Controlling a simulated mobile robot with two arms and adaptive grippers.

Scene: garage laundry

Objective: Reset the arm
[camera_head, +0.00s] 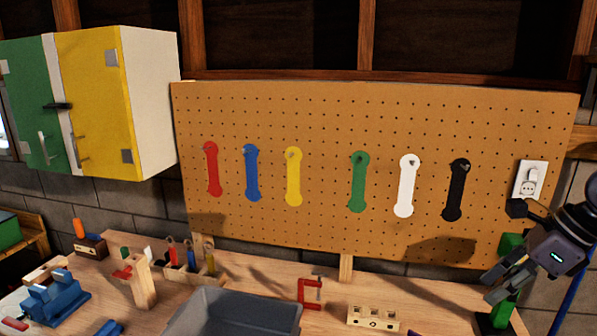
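My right gripper (492,286) is at the lower right, above the workbench and in front of the pegboard's lower right corner. Its fingers point down and to the left. The gap between the fingertips is too small and dark to tell open from shut. Green parts show above and below it, and the lower green piece (503,315) stands on the bench behind the fingers. I cannot tell whether the gripper touches it. My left gripper is not in view.
The pegboard (325,145) holds several coloured wrenches and a white outlet (530,181). A grey bin (235,312), red clamp (311,292), wooden block (373,317) and blue vise (55,300) are on the bench. Green and yellow cabinets (95,100) hang at left.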

